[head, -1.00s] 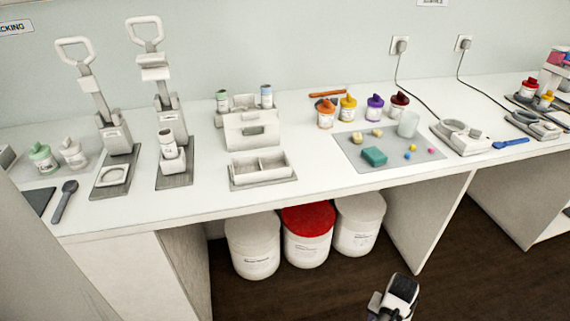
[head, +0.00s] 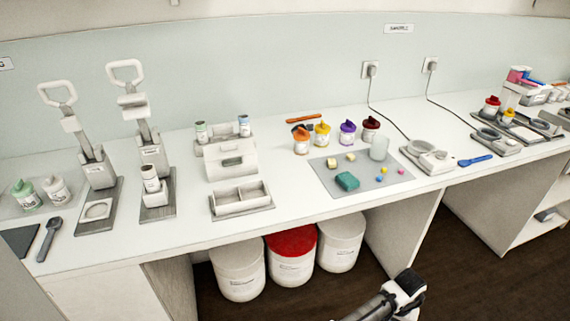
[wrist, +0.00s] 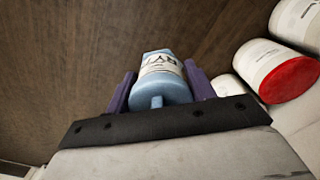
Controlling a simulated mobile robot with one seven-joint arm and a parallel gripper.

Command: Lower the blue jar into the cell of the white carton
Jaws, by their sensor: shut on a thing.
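The blue jar (wrist: 165,88) shows in the wrist view, pale blue with a white label. My gripper (wrist: 160,84) is shut on it, with one purple finger on each side. The dark floor lies behind the jar, so it is held clear of the bench. The jar is not visible in the head view. What looks like the white carton (head: 240,207) is a low open box with two cells on a grey base, near the bench's front edge. Its cells look empty.
A white holder (head: 230,158) with a slot stands behind the carton. A press with a small jar (head: 151,185) is to its left. A grey mat (head: 330,185) with blocks lies to its right. White tubs, one with a red lid (head: 292,243), stand under the bench.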

